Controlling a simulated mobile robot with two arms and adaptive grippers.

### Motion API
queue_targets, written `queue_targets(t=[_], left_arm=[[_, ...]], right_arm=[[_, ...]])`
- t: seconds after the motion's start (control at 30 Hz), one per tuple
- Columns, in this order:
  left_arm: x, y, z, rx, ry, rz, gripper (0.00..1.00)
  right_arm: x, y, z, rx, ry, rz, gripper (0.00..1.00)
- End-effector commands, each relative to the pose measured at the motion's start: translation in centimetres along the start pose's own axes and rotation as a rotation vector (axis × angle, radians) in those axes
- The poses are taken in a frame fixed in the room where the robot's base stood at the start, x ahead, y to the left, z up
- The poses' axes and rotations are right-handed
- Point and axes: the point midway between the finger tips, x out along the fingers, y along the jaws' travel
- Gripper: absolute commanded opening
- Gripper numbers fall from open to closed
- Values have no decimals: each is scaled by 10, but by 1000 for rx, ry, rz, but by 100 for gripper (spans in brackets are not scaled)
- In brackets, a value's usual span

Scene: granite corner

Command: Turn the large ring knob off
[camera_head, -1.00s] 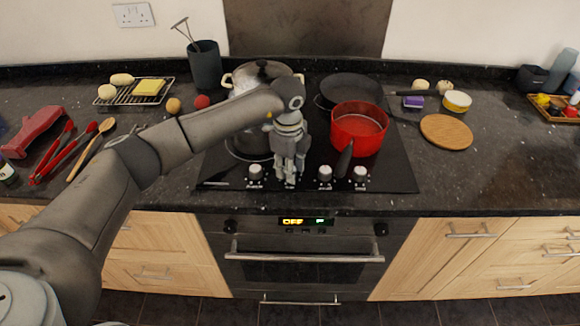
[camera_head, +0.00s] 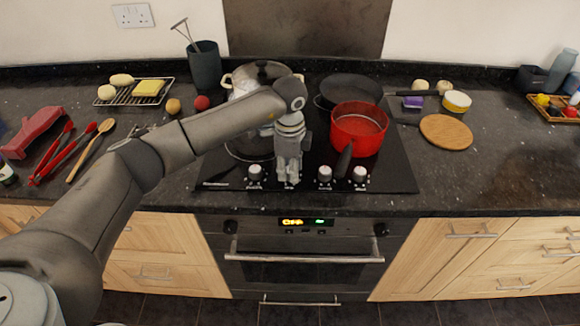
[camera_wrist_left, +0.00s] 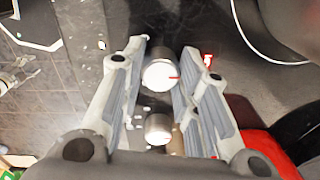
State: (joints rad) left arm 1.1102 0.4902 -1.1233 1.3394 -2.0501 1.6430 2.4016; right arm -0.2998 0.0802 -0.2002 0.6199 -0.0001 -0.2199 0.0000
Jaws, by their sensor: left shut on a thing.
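My left gripper (camera_head: 288,176) reaches down to the row of hob knobs and is shut on the second knob from the left. That knob is hidden behind the fingers in the head view. In the left wrist view the held knob (camera_wrist_left: 160,72) shows white between the fingertips, and another knob (camera_wrist_left: 158,128) lies lower in the picture. Other knobs stand free: the far-left one (camera_head: 254,173) and two to the right (camera_head: 325,174) (camera_head: 360,174). I cannot read the knob markings. My right gripper is not in view.
A red pot (camera_head: 359,130) stands right of the gripper, its handle pointing toward the knobs. A lidded steel pot (camera_head: 242,82) stands behind my forearm and a dark pan (camera_head: 350,88) at the back. Red tongs (camera_head: 60,152) lie left. The oven (camera_head: 304,246) is below.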

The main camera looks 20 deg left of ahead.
Motion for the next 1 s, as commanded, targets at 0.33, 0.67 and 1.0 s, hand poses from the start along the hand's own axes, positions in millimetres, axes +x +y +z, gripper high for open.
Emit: queue_targets(t=[0.33, 0.67, 1.0], left_arm=[[-1, -1, 0, -1, 0, -3, 52], [-4, -1, 0, 0, 0, -2, 52], [-66, -2, 0, 0, 2, -6, 52]], right_arm=[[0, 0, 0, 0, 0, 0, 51], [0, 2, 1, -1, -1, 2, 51], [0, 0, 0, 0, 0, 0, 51]])
